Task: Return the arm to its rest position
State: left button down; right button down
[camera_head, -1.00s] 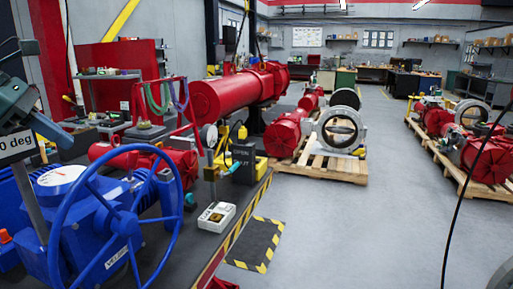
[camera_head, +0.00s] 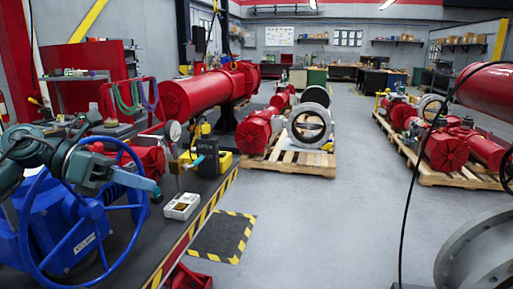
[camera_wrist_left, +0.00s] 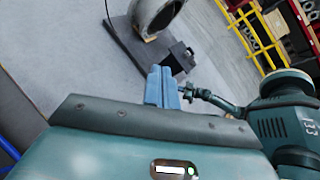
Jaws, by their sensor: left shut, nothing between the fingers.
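My left gripper (camera_head: 152,187) comes in from the left in the head view. Its pale blue fingers are closed together with nothing between them. It appears in front of the blue handwheel (camera_head: 100,238) of the blue valve actuator (camera_head: 50,225); I cannot tell the gap between them. The closed fingers also show in the left wrist view (camera_wrist_left: 162,88), over grey floor. A teal arm part of mine (camera_wrist_left: 285,115) is at the right of that view. My right gripper is not seen in the head view.
A dark bench (camera_head: 205,187) with a yellow-black edge carries a white handheld device (camera_head: 182,206). Red actuators and a grey valve ring (camera_head: 309,127) stand on pallets behind. A large grey flange (camera_head: 480,255) is at the lower right. The floor (camera_head: 330,225) between is clear.

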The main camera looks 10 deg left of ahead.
pick_arm(q)
jog(key=d+f+n+t+h, duration=0.3)
jog(key=d+f+n+t, duration=0.8)
jog(key=f+n, duration=0.65)
jog(key=s+d+f+n+g+y, duration=0.1)
jog(key=s+f+n+y, duration=0.5)
jog(key=f+n, duration=0.6)
jog(key=s+d+f+n+g+y, duration=0.2)
jog(key=s+f+n+g+y, duration=0.2)
jog(key=s+f+n, duration=0.7)
notch_tip(320, 180, down, 2)
jog(key=shift+f+n+y, duration=0.1)
jog(key=shift+n+y, duration=0.85)
jog(key=shift+y, duration=0.05)
jog(key=shift+a, duration=0.15)
